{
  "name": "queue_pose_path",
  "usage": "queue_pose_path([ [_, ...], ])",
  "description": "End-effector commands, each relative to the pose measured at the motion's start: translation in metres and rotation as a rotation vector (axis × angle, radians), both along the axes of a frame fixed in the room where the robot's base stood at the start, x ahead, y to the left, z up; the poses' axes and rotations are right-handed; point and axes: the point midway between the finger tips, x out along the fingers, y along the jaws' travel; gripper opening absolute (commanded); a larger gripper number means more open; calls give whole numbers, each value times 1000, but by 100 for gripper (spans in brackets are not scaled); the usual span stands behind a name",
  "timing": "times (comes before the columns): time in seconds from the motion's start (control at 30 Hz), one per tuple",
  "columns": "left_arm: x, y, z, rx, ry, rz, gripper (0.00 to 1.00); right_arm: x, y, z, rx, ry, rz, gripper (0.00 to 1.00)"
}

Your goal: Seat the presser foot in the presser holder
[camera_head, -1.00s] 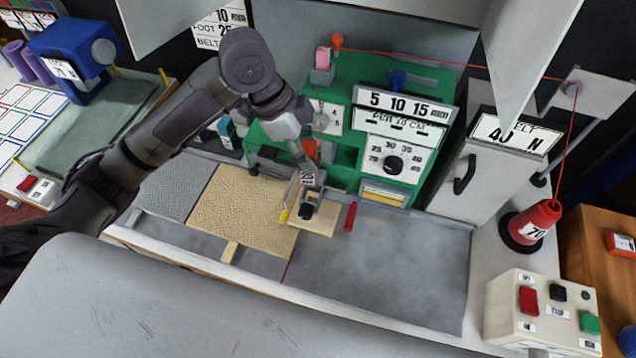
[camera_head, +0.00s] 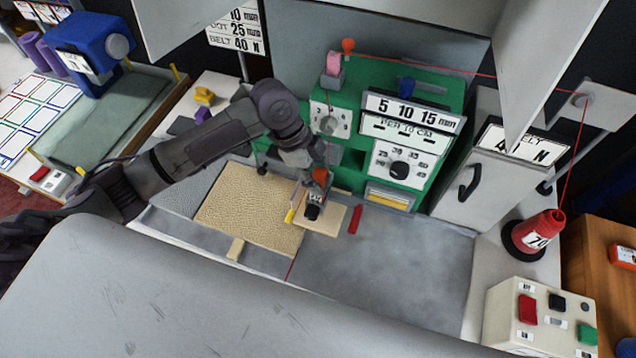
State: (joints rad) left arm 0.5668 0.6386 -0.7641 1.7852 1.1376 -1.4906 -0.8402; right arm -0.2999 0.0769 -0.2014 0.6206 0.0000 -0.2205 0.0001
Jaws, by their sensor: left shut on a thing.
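My left gripper (camera_head: 314,200) is at the front of the green sewing machine (camera_head: 345,92), just above a small tan pad (camera_head: 322,221). It is shut on a small dark piece (camera_head: 312,212), which looks like the presser foot; a white label shows just above it. The wrist and fingers hide most of the piece. The presser holder is hard to make out behind the gripper, so I cannot tell whether the foot touches it. My right gripper is not in view.
A beige rug (camera_head: 247,212) lies left of the gripper. A red stick (camera_head: 355,219) lies to its right. The grey bed (camera_head: 400,262) at the right is clear. A red thread cone (camera_head: 536,232) and a button box (camera_head: 540,318) stand further right.

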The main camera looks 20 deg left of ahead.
Motion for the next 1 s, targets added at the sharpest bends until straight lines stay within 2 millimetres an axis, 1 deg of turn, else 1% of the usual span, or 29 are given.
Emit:
queue_pose_path([
  [0.2,-1,0,-27,0,6,1,2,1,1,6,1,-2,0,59],
  [0.3,-1,0,-37,0,3,1,2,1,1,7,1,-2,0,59],
  [0.6,0,0,-40,0,1,0,2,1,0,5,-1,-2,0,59],
  [0.63,-1,0,-39,1,1,0,46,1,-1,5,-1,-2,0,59],
  [0.7,-1,0,-39,1,1,0,58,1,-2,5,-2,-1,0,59],
  [0.77,-1,0,-39,1,1,0,66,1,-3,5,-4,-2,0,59],
  [1.0,-1,0,-39,1,1,0,66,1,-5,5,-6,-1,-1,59],
])
